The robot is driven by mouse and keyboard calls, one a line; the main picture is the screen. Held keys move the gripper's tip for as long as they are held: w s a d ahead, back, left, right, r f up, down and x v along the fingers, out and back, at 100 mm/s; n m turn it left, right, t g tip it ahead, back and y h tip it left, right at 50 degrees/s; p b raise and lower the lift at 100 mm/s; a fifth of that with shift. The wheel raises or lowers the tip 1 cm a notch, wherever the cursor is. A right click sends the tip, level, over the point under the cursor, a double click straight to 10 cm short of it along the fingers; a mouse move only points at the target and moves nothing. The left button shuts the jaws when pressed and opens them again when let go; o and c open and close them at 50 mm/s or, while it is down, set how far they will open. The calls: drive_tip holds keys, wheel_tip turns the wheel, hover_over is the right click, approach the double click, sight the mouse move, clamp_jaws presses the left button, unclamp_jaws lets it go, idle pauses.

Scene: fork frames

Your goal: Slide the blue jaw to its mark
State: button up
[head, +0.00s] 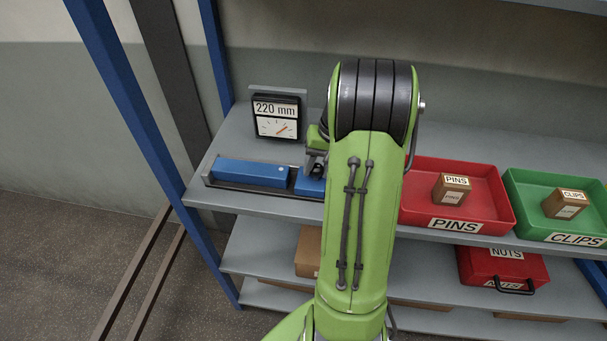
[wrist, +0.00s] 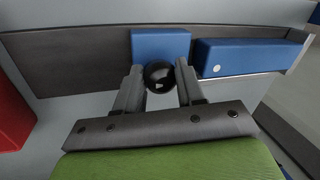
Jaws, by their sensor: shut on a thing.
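The blue jaw (wrist: 160,42) sits in a dark grey rail (wrist: 80,62), with a round black knob (wrist: 158,76) on its near side. My gripper (wrist: 159,84) has one finger on each side of the knob and is shut on it. A longer blue block (wrist: 250,57) with a white dot lies in the rail to the right of the jaw, with a narrow gap between. In the head view the long block (head: 250,173) is left of the jaw (head: 310,183), which my arm partly hides. My gripper (head: 316,163) also shows there. I cannot make out a mark on the rail.
A gauge (head: 277,116) reading 220 mm stands behind the rail on the shelf (head: 226,138). A red PINS bin (head: 413,218) and a green CLIPS bin (head: 522,221), each holding a small box, stand to the right. A blue post (head: 134,110) rises at left.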

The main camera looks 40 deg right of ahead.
drive_tip(key=shift+s+d+p, duration=0.15)
drive_tip(key=shift+s+d, duration=1)
drive_tip(key=shift+s, duration=0.35)
drive_tip(key=shift+s+d+p, duration=0.15)
drive_tip(key=shift+s+d, duration=1)
drive_tip(key=shift+s, duration=0.3)
drive_tip(key=o, duration=1.1)
drive_tip(key=p+v, duration=0.6)
drive_tip(key=v, duration=1)
drive_tip(key=shift+f, duration=0.15)
